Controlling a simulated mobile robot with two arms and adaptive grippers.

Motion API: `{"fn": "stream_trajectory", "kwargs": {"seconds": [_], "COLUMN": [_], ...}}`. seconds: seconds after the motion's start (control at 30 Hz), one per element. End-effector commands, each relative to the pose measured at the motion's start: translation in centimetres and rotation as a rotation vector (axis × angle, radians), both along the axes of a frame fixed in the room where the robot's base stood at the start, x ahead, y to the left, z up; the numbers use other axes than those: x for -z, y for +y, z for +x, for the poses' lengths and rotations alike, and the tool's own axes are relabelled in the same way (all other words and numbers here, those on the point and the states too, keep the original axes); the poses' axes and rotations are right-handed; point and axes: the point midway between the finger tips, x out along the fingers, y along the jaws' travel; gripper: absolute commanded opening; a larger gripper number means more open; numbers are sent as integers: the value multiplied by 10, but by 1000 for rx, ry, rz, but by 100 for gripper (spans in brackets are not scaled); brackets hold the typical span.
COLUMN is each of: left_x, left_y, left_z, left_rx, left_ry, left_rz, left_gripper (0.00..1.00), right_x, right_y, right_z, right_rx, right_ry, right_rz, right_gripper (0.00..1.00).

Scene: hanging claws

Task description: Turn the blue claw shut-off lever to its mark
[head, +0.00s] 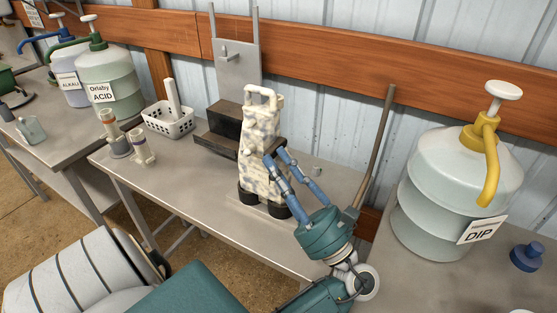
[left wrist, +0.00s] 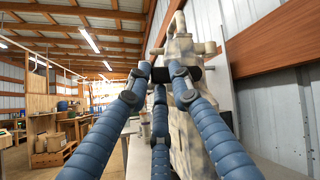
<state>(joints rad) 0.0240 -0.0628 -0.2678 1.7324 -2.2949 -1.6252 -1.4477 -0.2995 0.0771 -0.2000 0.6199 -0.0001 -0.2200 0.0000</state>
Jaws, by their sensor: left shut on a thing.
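A tall cream and grey mottled unit (head: 257,135) with a loop handle on top and dark feet stands on the middle bench. It also shows behind the fingers in the left wrist view (left wrist: 188,110). My left gripper (head: 270,156) is at the front right side of this unit. In the left wrist view its blue fingers close around a short dark piece (left wrist: 187,75) in front of the unit. I cannot tell whether this piece is the lever. The fingers cover part of it. I make out no blue claw or mark. My right gripper is not in view.
A dark block (head: 222,128) and a white basket (head: 168,119) are behind and left on the bench. A large DIP jug (head: 440,195) with a yellow spout stands right, and an ACID jug (head: 112,82) far left.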

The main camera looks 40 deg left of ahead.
Motion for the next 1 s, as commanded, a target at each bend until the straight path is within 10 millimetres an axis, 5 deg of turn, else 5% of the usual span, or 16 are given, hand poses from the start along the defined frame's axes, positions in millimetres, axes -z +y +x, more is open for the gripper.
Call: {"fn": "stream_trajectory", "kwargs": {"seconds": [0.13, 0.47, 1.0], "left_x": [1, -2, -89], "left_y": [1, 0, 1], "left_z": [0, 0, -1], "left_rx": [-3, -1, -2], "left_ry": [2, 1, -2], "left_rz": [-3, -1, -4], "left_gripper": [42, 42, 42], "right_x": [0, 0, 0], "right_y": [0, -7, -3], "right_z": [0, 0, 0], "right_rx": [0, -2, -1], "right_ry": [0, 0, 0], "right_rz": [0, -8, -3], "right_gripper": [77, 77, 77]}}
